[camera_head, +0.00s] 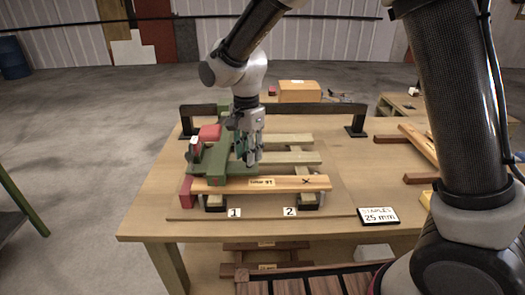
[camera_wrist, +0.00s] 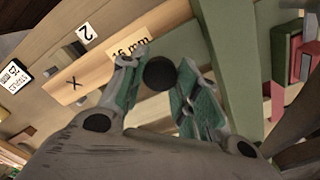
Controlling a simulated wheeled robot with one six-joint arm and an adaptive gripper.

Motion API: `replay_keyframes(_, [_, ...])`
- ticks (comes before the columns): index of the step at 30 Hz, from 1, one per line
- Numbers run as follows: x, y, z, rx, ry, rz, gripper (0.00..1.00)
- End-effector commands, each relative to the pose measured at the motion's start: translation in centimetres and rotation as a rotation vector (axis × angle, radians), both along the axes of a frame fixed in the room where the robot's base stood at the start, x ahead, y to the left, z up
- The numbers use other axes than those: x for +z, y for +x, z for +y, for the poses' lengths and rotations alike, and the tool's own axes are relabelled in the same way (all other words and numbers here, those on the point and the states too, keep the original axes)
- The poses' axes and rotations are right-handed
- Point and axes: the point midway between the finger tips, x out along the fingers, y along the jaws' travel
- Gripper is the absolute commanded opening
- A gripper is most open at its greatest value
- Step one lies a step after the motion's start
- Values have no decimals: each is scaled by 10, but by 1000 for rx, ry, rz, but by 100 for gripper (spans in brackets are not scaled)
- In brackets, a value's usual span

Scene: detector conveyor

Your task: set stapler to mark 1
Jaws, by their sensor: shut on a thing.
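The green stapler (camera_head: 212,158) lies over the left end of the slatted wooden pallet piece on the table. Its green body (camera_wrist: 240,65) also crosses the wrist view. My gripper (camera_head: 250,158) points down at the stapler's right side and is shut on it. In the wrist view a round black knob (camera_wrist: 159,73) shows between my fingertips; the exact contact is hard to see. Mark 1 (camera_head: 234,212) is a white tag on the front edge of the base board, just right of below the stapler. Mark 2 (camera_head: 290,212) is further right.
The front plank (camera_head: 315,183) bears a label and a black X. A card reading 25 mm (camera_head: 378,215) lies at the right front. A dark rail (camera_head: 320,108) runs along the back, with a cardboard box (camera_head: 299,92) behind it. Planks (camera_head: 415,142) lie at the right.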

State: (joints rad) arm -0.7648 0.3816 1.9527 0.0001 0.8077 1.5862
Motion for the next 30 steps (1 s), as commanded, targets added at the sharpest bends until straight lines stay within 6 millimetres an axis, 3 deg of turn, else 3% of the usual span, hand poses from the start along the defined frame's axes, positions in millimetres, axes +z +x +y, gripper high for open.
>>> replay_keyframes(15, [0,0,7,1,1,-1,0])
replay_keyframes(16, [0,0,7,1,1,-1,37])
replay_keyframes(19, [0,0,7,1,1,-1,55])
replay_keyframes(30, [3,1,7,0,1,-1,55])
